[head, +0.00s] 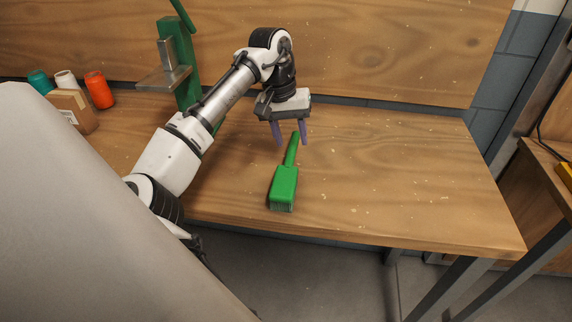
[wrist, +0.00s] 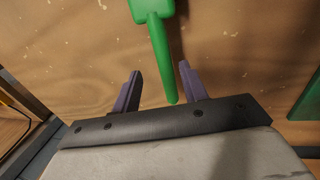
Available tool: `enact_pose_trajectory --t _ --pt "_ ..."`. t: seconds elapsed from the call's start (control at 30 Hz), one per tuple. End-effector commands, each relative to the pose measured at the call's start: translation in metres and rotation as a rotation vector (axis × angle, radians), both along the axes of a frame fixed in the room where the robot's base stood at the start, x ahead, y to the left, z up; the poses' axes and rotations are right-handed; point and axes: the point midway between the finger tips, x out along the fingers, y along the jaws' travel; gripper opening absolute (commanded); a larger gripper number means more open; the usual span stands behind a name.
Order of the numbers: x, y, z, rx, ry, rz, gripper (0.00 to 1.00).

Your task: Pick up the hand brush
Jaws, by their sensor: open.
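The green hand brush (head: 284,186) lies on the wooden table, its handle pointing away to the back and its wide head near the front edge. My gripper (head: 291,141) is open above the handle's far end, its two purple fingers pointing down. In the wrist view the brush handle (wrist: 159,55) runs down toward the gap between the open fingers (wrist: 158,85), with its tip at that gap. The fingers appear apart from the handle. Most of the brush head is cut off at the top of the wrist view.
The wooden table (head: 400,180) is clear to the right of the brush. A green stand (head: 182,60) with a metal plate is at the back left. A cardboard box (head: 74,110) and an orange spool (head: 99,90) stand farther left. A wooden back panel rises behind.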

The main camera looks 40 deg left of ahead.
Motion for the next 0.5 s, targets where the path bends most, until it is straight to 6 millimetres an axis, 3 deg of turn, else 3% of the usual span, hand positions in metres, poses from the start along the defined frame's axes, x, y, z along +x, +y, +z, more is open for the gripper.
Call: enact_pose_trajectory --t 0.5 --pt "-0.001 -0.004 -0.053 0.0 -0.002 -0.001 0.43"
